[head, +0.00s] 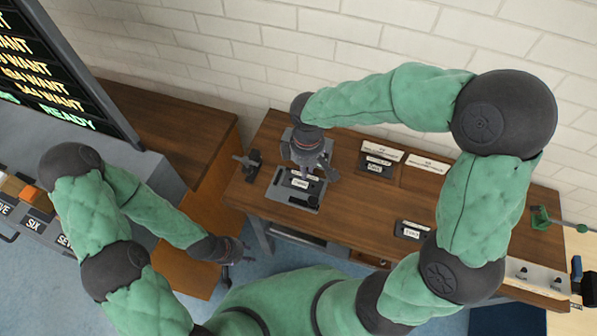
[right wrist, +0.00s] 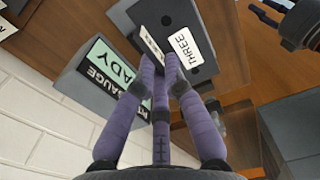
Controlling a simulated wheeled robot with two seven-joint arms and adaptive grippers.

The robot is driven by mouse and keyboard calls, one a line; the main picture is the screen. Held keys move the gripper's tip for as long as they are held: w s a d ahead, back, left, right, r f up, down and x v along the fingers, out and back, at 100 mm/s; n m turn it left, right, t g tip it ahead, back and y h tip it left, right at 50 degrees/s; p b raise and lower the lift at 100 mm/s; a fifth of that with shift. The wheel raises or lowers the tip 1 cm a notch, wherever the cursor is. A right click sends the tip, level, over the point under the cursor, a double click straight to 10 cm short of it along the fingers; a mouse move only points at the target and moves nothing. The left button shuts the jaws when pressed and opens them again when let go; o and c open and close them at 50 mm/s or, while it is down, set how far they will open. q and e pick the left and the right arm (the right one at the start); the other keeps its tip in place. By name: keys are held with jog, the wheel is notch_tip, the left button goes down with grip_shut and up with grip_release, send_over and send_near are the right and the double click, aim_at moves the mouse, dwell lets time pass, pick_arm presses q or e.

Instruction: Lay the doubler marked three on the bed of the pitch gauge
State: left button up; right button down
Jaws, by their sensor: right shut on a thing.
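The doubler marked three (right wrist: 197,62) is a dark plate with a white label in the right wrist view. My right gripper (right wrist: 165,68) is shut on its edge. In the head view my right gripper (head: 312,172) is over the pitch gauge at the left part of the bench, and the doubler shows by its white label (head: 299,183). The gauge bed (head: 284,194) is grey and partly covered. I cannot tell whether the doubler touches it.
The wooden bench (head: 345,205) has free room right of the gauge. Another dark labelled plate (head: 411,230) lies near its front edge, and one more (head: 377,164) lies at the back beside white cards (head: 428,163). A dark clamp-like part (head: 248,162) stands left of the gauge.

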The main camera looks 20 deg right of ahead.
jog(key=w+f+b, duration=0.1)
jog(key=w+f, duration=0.1)
jog(key=f, duration=0.1)
jog(key=w+f+b, duration=0.1)
jog(key=w+f, duration=0.2)
jog(key=shift+a, duration=0.1)
notch_tip(320, 180, down, 3)
jog(key=shift+w+f+b, duration=0.1)
jog(key=shift+b, duration=0.85)
jog(key=c, duration=1.7)
grip_release()
jog(key=shift+f, duration=0.15)
jog(key=o, duration=0.4)
